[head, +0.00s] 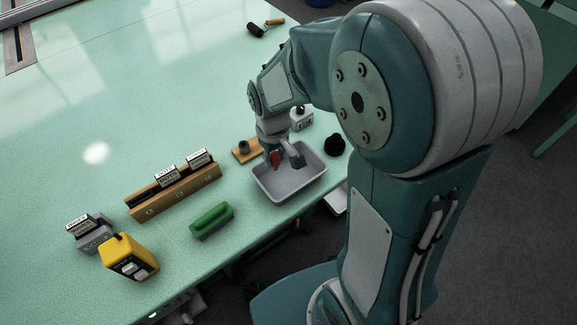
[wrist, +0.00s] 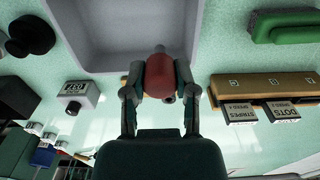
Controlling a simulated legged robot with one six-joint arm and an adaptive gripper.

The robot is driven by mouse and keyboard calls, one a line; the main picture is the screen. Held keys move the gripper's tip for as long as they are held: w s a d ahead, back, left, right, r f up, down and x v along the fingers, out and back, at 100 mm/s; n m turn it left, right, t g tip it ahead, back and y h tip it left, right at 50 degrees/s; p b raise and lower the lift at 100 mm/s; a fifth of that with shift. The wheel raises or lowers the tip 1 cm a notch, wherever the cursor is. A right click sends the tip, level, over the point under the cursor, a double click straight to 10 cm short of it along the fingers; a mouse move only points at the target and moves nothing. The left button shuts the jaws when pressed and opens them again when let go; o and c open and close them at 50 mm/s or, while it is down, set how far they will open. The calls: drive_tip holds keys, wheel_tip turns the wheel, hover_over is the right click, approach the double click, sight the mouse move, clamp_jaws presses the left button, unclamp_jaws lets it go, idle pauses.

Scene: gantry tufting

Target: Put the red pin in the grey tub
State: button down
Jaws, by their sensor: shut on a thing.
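The red pin (head: 275,159) is a rounded red piece with a grey end, held between the two fingers of my gripper (head: 286,160). In the wrist view the red pin (wrist: 159,75) sits between the fingertips of my gripper (wrist: 160,84), which is shut on it. The grey tub (head: 263,189) is a shallow rectangular tray near the table's front edge. In the head view my gripper and the pin appear over its back left part. In the wrist view the pin overlaps the wall of the grey tub (wrist: 105,58). The pin's exact height above the tub is unclear.
A wooden board (head: 240,156) with a small cylinder stands behind the tub. A black knob (head: 335,144) and a white labelled box (head: 301,121) stand to the right. A green block (head: 212,221), card rack (head: 180,192) and yellow box (head: 128,258) lie left.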

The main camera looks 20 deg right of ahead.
drive_tip(key=d+f, duration=0.1)
drive_tip(key=f, duration=0.1)
drive_tip(key=w+d+f, duration=0.1)
drive_tip(key=d+f, duration=0.1)
drive_tip(key=shift+d+f, duration=0.1)
drive_tip(key=shift+w+d+f, duration=0.1)
drive_tip(key=shift+d+f, duration=0.05)
drive_tip(key=shift+f, duration=0.8)
drive_tip(key=shift+d+f, duration=0.15)
drive_tip(key=shift+f, duration=0.75)
drive_tip(key=shift+c, duration=2)
unclamp_jaws()
drive_tip(key=shift+f, duration=0.1)
